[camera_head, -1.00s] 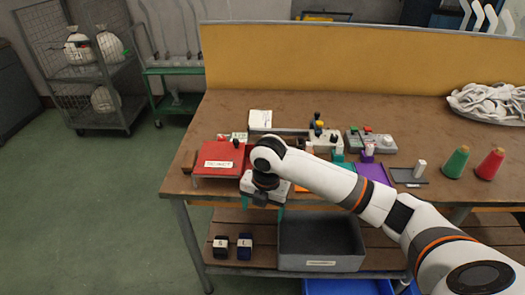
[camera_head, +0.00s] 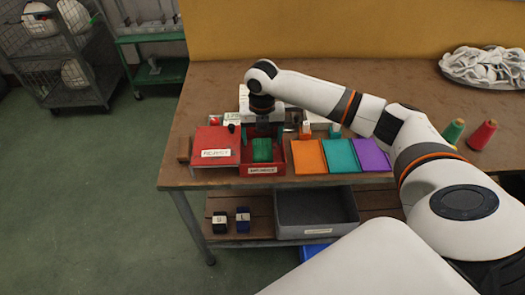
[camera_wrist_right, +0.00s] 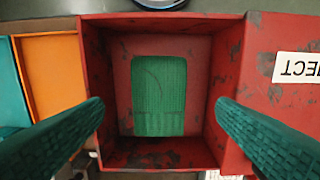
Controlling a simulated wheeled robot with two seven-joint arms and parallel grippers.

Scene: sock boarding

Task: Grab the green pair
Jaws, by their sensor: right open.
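The green pair (camera_head: 262,150) is a folded, ribbed green bundle lying in an open red tray (camera_head: 262,170) near the table's front edge. In the right wrist view the green pair (camera_wrist_right: 158,95) lies flat on the floor of the red tray (camera_wrist_right: 97,60), with bare floor around it. My right gripper (camera_head: 264,131) is above the tray, pointing down. Its two dark green, textured fingers stand wide apart on either side of the pair, open and empty. My left gripper is not in view.
A red box with a label reading REJECT (camera_head: 214,140) adjoins the tray's left. Orange (camera_head: 308,157), teal (camera_head: 340,156) and purple (camera_head: 370,154) trays lie to its right. Green (camera_head: 453,130) and red (camera_head: 482,135) cones stand further right. A grey bin (camera_head: 317,208) is on the shelf below.

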